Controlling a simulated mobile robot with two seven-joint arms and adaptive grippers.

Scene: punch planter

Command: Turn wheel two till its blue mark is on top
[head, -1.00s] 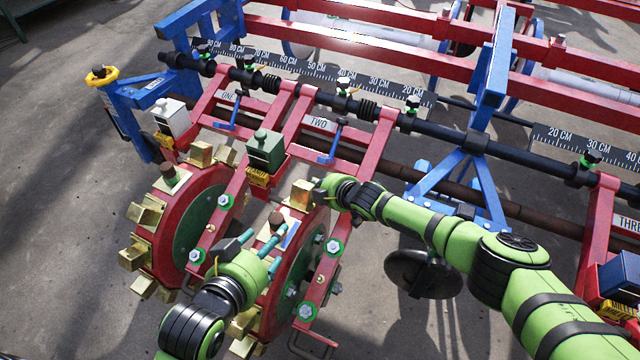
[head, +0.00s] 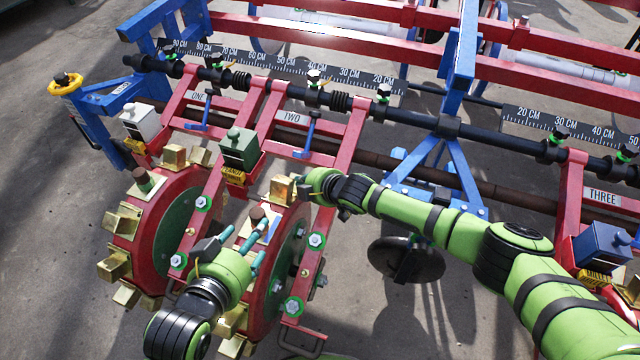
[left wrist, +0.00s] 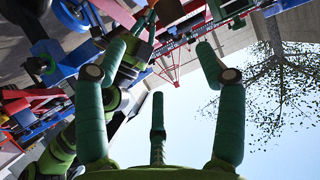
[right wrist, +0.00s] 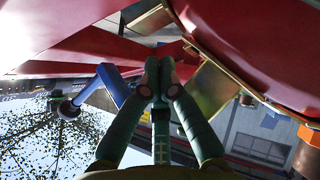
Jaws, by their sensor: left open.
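Wheel two (head: 265,310), red-rimmed with a green disc and brass cups, stands below the label TWO (head: 292,118). A blue-and-white patch (head: 272,229) shows on its upper part, beside a brown knob (head: 257,214); I cannot tell how far it is from the very top. My right gripper (head: 303,188) is beside the upper brass cup (head: 282,189). In the right wrist view its fingertips (right wrist: 157,80) meet, with nothing visible between them. My left gripper (head: 242,242) is open, in front of the wheel's left side; its fingers (left wrist: 158,58) stand wide apart.
Wheel one (head: 158,245) stands close on the left. A green seed box (head: 240,148) sits above, between the wheels. A red frame bar with bolts (head: 316,240) runs along wheel two's right side. A black disc (head: 405,262) hangs right of it, with bare floor below.

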